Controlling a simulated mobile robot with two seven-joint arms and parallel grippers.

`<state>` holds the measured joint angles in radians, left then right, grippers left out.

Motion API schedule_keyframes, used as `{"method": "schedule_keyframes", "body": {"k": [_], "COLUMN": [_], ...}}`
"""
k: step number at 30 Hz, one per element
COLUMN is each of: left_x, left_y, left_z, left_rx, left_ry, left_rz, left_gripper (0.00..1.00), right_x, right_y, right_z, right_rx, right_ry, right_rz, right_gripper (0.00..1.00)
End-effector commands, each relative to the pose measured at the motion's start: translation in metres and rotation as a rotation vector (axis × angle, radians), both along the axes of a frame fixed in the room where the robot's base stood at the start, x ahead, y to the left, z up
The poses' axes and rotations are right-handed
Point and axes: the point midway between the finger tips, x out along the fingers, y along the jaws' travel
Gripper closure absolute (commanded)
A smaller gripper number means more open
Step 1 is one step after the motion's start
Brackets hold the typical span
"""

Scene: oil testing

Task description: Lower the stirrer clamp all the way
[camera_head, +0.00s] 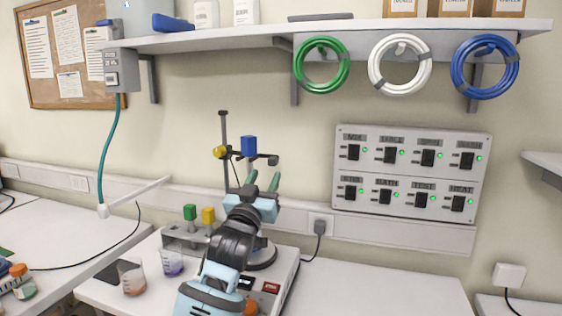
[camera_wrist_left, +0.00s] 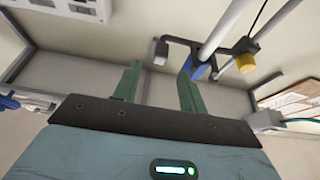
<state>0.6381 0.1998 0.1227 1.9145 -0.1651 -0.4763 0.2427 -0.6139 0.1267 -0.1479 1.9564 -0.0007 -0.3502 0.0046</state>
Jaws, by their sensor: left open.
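The stirrer clamp (camera_head: 237,156) is a dark crossbar high on an upright rod (camera_head: 224,128). It has a yellow knob (camera_head: 219,152) on its left and a blue block (camera_head: 248,146) near its middle. In the left wrist view the knob (camera_wrist_left: 245,63), the blue block (camera_wrist_left: 203,70) and a grey end piece (camera_wrist_left: 160,48) show beyond the fingers. My left gripper (camera_head: 263,180) is open, its two green fingers pointing up just below the crossbar's right part. Nothing shows between the fingers (camera_wrist_left: 158,88). My left arm hides part of the stand. My right gripper is out of view.
A switch panel (camera_head: 408,185) is on the wall. The bench at right (camera_head: 375,292) is clear.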

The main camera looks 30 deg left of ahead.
Motion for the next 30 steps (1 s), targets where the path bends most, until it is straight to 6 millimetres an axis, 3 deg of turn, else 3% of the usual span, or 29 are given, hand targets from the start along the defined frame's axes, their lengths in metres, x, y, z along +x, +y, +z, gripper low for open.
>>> {"method": "schedule_keyframes", "body": {"k": [7, 21, 30], "left_x": [0.011, 0.061, 0.071], "left_y": [0.002, 0.015, 0.016], "left_z": [0.005, 0.026, 0.028], "left_rx": [0.0, 0.001, 0.001], "left_ry": [0.0, 0.001, 0.002], "left_rz": [-0.001, -0.001, -0.001], "left_gripper": [0.58, 0.58, 0.58], "right_x": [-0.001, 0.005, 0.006], "right_y": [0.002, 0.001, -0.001], "right_z": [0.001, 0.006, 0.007], "right_rx": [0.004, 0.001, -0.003], "right_ry": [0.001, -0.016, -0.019], "right_rz": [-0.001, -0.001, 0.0], "right_gripper": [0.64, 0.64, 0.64]}}
